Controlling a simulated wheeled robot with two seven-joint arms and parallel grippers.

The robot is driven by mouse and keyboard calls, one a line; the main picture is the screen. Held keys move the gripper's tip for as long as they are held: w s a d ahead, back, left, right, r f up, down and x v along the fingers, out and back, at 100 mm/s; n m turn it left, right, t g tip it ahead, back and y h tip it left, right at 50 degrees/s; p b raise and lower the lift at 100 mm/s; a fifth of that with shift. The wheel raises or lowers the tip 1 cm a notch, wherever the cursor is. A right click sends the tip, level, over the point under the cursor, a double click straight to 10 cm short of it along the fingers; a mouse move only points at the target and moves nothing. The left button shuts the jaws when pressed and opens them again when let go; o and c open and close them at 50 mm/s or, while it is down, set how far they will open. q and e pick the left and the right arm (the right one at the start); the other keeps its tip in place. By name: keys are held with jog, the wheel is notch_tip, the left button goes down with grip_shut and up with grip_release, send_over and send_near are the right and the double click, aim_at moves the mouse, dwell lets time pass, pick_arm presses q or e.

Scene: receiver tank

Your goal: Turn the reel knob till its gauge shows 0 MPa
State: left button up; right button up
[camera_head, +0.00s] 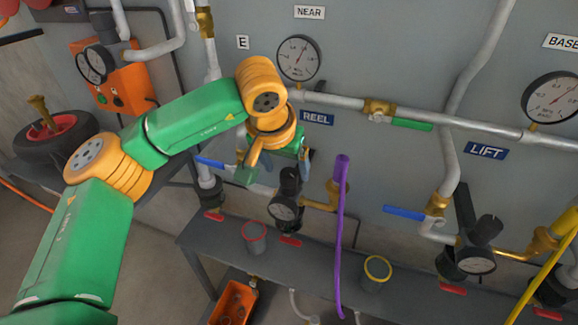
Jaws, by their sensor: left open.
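The REEL label (317,118) is on the grey wall panel. Below it is the black reel knob (290,180), partly behind my left gripper. The reel gauge (285,211) is a small round dial just under the knob; its needle is too small to read. My left gripper (276,169) is open, its fingers spread left and right just at the upper end of the knob. I cannot tell whether they touch it. My right gripper is not in view.
A purple hose (342,230) hangs right of the reel knob. The LIFT knob (466,210) and its gauge (476,261) are farther right. A grey shelf (325,262) with cups runs below. A NEAR gauge (298,58) and horizontal pipe (340,102) are above.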

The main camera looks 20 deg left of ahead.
pick_arm(q)
jog(key=shift+x, duration=1.2)
jog(key=shift+w+f, duration=0.1)
jog(key=shift+w, duration=0.2)
jog(key=shift+s, duration=0.2)
jog(key=c, duration=0.5)
grip_shut()
